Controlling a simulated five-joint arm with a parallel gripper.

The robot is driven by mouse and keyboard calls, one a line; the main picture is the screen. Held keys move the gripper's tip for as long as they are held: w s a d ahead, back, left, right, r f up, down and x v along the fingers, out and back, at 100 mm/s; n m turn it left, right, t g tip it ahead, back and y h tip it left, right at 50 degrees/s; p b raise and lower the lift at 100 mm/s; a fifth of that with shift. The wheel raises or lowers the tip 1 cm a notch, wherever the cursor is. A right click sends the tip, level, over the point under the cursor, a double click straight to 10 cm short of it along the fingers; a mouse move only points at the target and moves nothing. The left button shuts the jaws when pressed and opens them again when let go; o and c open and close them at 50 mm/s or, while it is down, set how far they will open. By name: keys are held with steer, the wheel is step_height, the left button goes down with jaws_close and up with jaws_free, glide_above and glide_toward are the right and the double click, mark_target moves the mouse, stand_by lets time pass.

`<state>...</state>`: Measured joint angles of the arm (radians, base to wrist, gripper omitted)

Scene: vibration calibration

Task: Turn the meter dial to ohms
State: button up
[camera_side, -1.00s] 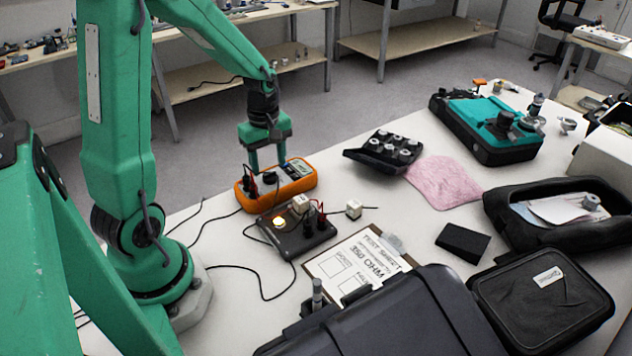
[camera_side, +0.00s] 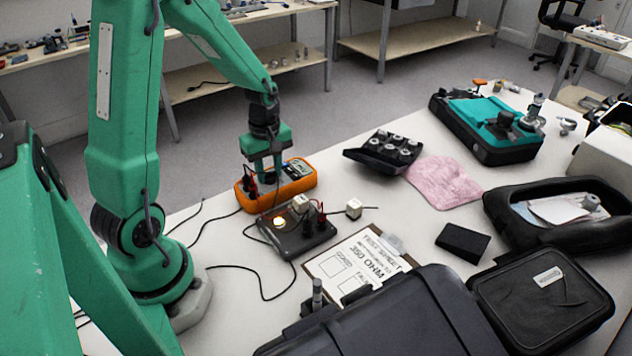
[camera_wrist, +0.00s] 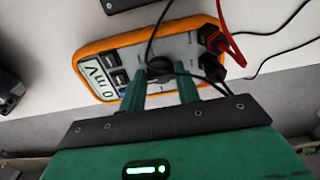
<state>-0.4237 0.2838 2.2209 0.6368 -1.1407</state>
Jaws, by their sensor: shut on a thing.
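The orange multimeter (camera_side: 309,183) lies on the white table, with its display toward the right in the side view. In the wrist view the meter (camera_wrist: 128,40) fills the upper middle, and its display (camera_wrist: 96,88) seems to read "0 mV", turned in the picture. My gripper (camera_side: 268,173) points down over the meter, its fingers close together. In the wrist view my gripper (camera_wrist: 159,74) has its fingers on both sides of the black dial (camera_wrist: 159,65), shut on it. The dial's pointer and markings are hidden or too small to read.
Red and black leads (camera_wrist: 232,40) plug into the meter beside the dial. A black box (camera_side: 290,238) with a lit yellow lamp stands just in front. A clipboard (camera_side: 325,264), a black tray of knobs (camera_side: 352,156) and a pink cloth (camera_side: 445,182) lie to the right.

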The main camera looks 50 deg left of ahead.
mark_target(270, 173)
steer(key=shift+m, duration=0.4)
steer(key=m, duration=0.3)
steer(key=shift+m, duration=2.1)
steer(key=o, duration=1)
steer(key=shift+r, duration=0.1)
steer(key=shift+r, duration=3.85)
steer(key=shift+r, duration=0.1)
